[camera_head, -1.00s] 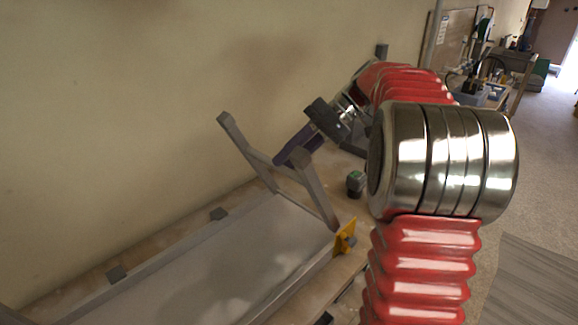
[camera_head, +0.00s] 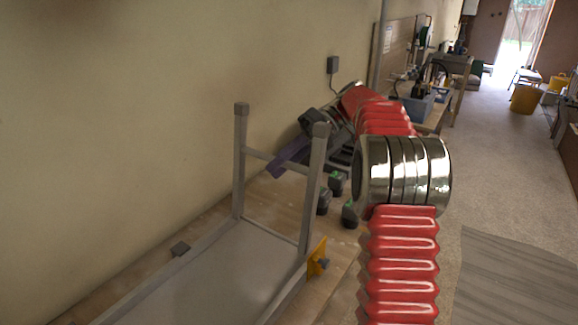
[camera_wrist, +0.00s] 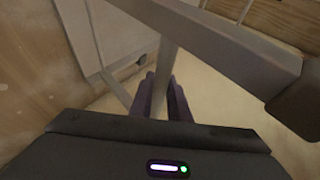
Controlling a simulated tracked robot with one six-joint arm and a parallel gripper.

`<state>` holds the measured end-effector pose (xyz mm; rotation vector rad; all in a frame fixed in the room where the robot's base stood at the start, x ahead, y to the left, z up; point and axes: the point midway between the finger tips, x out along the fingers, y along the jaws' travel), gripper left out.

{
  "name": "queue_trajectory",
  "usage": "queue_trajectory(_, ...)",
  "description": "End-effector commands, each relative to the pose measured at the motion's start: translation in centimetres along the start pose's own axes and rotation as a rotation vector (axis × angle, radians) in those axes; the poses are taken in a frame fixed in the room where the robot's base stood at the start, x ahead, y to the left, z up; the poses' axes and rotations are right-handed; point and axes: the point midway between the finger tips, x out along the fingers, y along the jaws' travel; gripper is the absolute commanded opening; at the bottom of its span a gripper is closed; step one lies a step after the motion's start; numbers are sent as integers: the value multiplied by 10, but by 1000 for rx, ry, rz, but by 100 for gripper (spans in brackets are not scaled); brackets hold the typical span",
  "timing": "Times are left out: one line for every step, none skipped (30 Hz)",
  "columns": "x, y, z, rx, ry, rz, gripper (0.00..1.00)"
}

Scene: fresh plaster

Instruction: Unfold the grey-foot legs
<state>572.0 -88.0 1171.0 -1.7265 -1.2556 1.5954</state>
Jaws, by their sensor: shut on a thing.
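The grey-foot leg frame (camera_head: 314,190) stands about upright at the far end of an upside-down folding table (camera_head: 215,275). Its two legs end in grey feet (camera_head: 321,129) at the top, joined by a crossbar (camera_head: 258,154). My gripper (camera_head: 277,167) has purple fingers and comes from behind, at the crossbar between the legs. In the wrist view my gripper (camera_wrist: 165,98) is shut with the crossbar (camera_wrist: 166,62) between its fingers. One leg (camera_wrist: 215,45) and its foot (camera_wrist: 296,112) also show there. A yellow piece (camera_head: 317,258) sits at the table's right edge near the leg's base.
The table lies on a wooden bench (camera_head: 345,255) against a plaster wall (camera_head: 120,110). Several dark green-topped blocks (camera_head: 337,182) stand behind the right leg. Open floor (camera_head: 480,170) lies to the right.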

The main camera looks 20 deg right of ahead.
Motion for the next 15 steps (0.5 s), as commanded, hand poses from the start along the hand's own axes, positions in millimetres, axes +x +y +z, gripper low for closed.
queue_trajectory(6,6,-4,6,-5,-7,0)
queue_trajectory(6,5,-5,6,-7,-11,0)
queue_trajectory(7,5,-6,6,-9,-17,0)
queue_trajectory(8,5,-7,6,-10,-21,0)
queue_trajectory(8,5,-7,7,-11,-25,0)
queue_trajectory(9,4,-8,7,-12,-28,0)
queue_trajectory(9,4,-8,7,-13,-30,0)
queue_trajectory(9,4,-8,7,-13,-31,0)
queue_trajectory(9,4,-9,7,-13,-32,0)
queue_trajectory(9,4,-9,7,-13,-32,0)
queue_trajectory(9,4,-9,7,-13,-32,0)
queue_trajectory(9,4,-9,7,-12,-31,0)
queue_trajectory(9,4,-9,7,-12,-31,0)
queue_trajectory(8,4,-9,7,-12,-31,0)
queue_trajectory(8,4,-9,7,-12,-31,0)
